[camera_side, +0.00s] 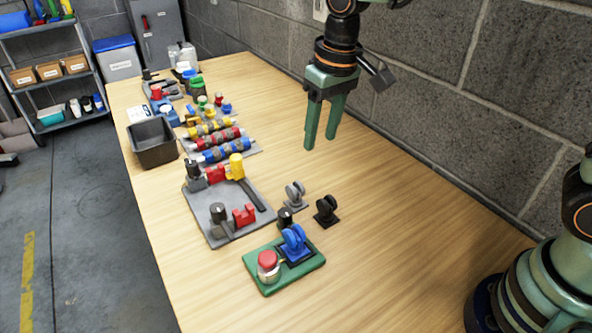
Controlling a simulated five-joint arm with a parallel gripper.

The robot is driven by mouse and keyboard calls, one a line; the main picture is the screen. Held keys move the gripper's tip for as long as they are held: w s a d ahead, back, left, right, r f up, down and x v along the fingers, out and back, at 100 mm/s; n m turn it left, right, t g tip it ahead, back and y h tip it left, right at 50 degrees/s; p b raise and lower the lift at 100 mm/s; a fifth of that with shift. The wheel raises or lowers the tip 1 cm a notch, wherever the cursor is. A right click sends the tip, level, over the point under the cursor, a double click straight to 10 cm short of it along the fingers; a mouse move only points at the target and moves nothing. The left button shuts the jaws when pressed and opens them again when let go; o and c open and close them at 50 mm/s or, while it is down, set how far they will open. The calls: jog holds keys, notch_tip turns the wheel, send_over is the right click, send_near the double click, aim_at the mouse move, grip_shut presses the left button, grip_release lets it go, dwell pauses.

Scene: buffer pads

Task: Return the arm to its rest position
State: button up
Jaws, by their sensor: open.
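My gripper (320,142) hangs from the top of the picture, right of centre, with its two green fingers pointing down. The fingers stand apart with nothing between them, so it is open and empty. It is above the wooden table (400,240), near the wall side, and clear of the objects. My arm reaches up from the gripper and leaves the picture at the top, so its upper part is out of view.
A green pad (312,268) carries a red-topped part (268,261) and a blue part (294,243). Grey (295,194) and black (326,210) parts stand behind it. A grey plate (205,215) and a dark bin (153,145) are left.

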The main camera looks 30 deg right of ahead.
jog(key=s+d+r+m+t, duration=0.1)
jog(key=s+d+r+t, duration=0.3)
jog(key=s+d, duration=0.7)
jog(key=d, duration=0.3)
jog(key=shift+r+h, duration=0.25)
jog(key=shift+h, duration=0.05)
